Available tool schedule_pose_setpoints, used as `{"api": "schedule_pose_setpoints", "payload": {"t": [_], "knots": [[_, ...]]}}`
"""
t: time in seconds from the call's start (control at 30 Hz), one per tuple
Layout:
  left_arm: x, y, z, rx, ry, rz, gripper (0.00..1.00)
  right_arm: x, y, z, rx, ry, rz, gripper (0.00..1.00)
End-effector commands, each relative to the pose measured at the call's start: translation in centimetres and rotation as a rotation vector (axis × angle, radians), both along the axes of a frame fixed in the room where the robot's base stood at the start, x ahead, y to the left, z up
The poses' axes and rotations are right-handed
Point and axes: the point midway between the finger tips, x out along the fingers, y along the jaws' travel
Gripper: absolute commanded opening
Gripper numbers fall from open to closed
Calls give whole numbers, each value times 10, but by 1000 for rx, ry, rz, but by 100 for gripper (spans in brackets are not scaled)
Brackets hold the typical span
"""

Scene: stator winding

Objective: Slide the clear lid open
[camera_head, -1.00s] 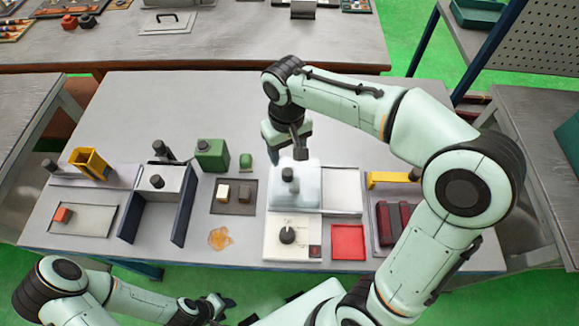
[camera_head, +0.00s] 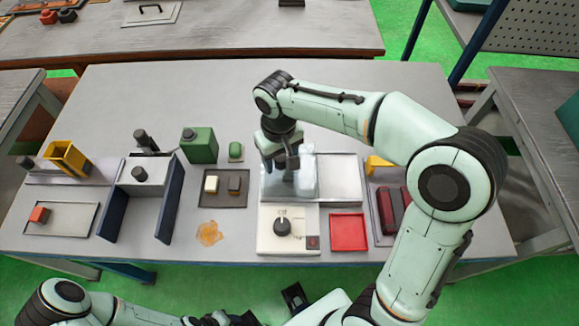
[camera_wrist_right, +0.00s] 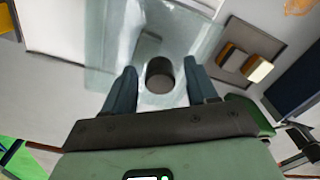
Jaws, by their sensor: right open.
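The clear lid (camera_head: 309,187) is a pale see-through box-like cover on the table, behind the white panel with a black knob. In the right wrist view the clear lid (camera_wrist_right: 205,40) has a short dark cylindrical knob (camera_wrist_right: 160,75) on it. My right gripper (camera_head: 283,176) is over the lid and hides its knob in the head view. In the wrist view my right gripper (camera_wrist_right: 163,85) is open, one finger on each side of the knob, with gaps visible. My left gripper (camera_head: 215,319) is at the bottom edge, partly cut off; its jaws are unclear.
An empty pale tray (camera_head: 339,180) lies right of the lid. The white panel (camera_head: 266,240) and a red tray (camera_head: 348,232) are in front. A dark tray with two small blocks (camera_head: 208,200) is to the left. A green container (camera_head: 199,147) stands behind it.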

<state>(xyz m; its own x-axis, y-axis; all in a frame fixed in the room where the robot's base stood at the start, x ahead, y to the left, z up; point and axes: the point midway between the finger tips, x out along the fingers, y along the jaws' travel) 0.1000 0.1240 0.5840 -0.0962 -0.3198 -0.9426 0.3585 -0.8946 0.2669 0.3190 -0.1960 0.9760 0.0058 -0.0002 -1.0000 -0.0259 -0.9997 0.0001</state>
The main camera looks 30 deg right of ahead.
Motion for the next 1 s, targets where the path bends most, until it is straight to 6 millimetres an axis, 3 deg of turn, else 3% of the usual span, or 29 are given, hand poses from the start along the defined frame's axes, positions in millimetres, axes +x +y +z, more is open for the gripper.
{"api": "schedule_pose_setpoints", "payload": {"t": [0.17, 0.27, 0.3, 0.33, 1.0], "knots": [[0, 0, 0, 0, -1, 0, 43, -1, 0, -3, -1, 7, 0, 57], [0, 0, 0, 0, -1, 0, 43, -1, 0, -4, -1, 8, 0, 32], [0, 0, 0, 0, -1, 0, 43, -1, 0, -4, -1, 8, -1, 18], [0, 0, 0, 0, -1, 0, 43, -1, 0, -4, -1, 9, 0, 17], [-2, 0, -5, 0, 2, 0, 43, -15, -21, -6, -2, 16, -4, 17]]}}
